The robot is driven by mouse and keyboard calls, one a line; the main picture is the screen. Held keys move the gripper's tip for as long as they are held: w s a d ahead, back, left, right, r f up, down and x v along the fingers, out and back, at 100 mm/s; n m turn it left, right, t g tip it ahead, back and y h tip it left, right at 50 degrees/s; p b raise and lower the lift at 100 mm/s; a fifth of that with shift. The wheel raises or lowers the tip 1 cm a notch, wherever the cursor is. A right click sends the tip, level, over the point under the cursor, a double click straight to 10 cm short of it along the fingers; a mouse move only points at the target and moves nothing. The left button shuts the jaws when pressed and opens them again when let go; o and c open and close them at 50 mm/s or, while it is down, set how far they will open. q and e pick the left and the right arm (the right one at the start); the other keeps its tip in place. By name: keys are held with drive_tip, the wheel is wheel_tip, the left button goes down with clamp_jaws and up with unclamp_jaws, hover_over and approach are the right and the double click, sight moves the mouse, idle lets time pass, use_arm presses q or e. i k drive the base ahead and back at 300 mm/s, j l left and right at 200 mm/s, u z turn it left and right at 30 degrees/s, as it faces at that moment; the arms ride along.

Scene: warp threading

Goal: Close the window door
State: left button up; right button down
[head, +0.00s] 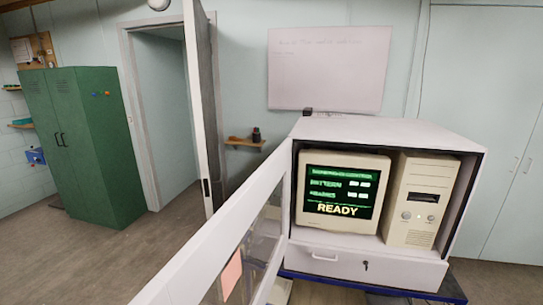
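The window door (210,247) is a white frame with a clear pane, hinged at the left side of a white cabinet (385,130). It stands wide open, swung out toward me and to the lower left. A pink note (232,276) is on its pane. Inside the open cabinet are a beige monitor (342,191) showing a green "READY" screen and a beige computer tower (421,200). Neither of my grippers shows in the head view.
A drawer (340,262) with a key in it sits under the cabinet opening, above a dark blue base edge. A tall room door (201,100) stands open behind, left of the cabinet. A green locker (85,145) is at far left. The floor between is clear.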

sight(187, 278)
drive_tip(key=i+j+z, duration=0.1)
drive_tip(key=j+z, duration=0.4)
drive_tip(key=j, duration=0.25)
drive_tip(key=j+z, duration=0.45)
drive_tip(key=j, duration=0.3)
drive_tip(key=k, duration=0.05)
